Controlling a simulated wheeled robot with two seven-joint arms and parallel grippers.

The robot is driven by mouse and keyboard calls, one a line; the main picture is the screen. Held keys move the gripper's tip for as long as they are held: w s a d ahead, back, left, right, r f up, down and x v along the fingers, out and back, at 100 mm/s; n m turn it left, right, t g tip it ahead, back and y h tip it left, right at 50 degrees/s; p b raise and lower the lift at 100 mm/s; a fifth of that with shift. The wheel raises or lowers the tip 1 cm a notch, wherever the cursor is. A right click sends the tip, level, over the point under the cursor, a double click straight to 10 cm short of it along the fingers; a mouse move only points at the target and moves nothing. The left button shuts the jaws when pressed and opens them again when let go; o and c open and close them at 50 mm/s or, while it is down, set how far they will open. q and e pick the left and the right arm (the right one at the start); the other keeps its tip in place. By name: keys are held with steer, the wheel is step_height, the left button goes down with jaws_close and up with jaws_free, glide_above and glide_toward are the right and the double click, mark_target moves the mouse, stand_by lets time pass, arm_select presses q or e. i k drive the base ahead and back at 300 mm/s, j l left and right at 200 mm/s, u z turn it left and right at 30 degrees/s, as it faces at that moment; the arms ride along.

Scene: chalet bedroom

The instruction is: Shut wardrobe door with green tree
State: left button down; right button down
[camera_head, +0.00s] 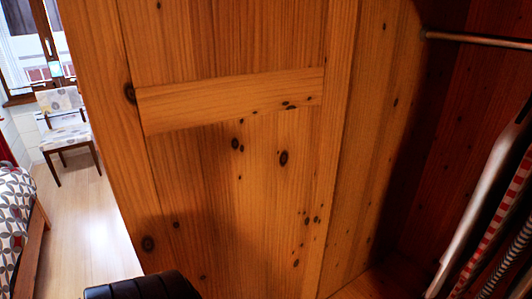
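A wooden wardrobe door (225,175) fills the middle of the head view, very close to me. It stands open, with an orange-brown knotty panel and a horizontal crosspiece (230,98) facing me. No green tree shows on this face. To its right is the open wardrobe interior (450,150), with a metal rail (475,40) near the top. A black ridged part of mine shows at the bottom edge, in front of the door's lower part. Whether it touches the door I cannot tell. No gripper fingers are in view.
Hanging clothes (490,225), some striped or checked, are inside the wardrobe at the right. At the left are a patterned chair (66,130), a bed with patterned bedding (14,215) and a window (25,50). Pale floor (85,225) is clear between bed and door.

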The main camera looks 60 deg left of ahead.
mark_target(217, 125)
steer(key=k+j+z, duration=0.25)
steer(key=k+j, duration=0.45)
steer(key=j, duration=0.65)
steer(key=k+j+z, duration=0.15)
steer(key=j, duration=0.85)
steer(key=k+j+z, duration=0.15)
steer(key=j, duration=0.35)
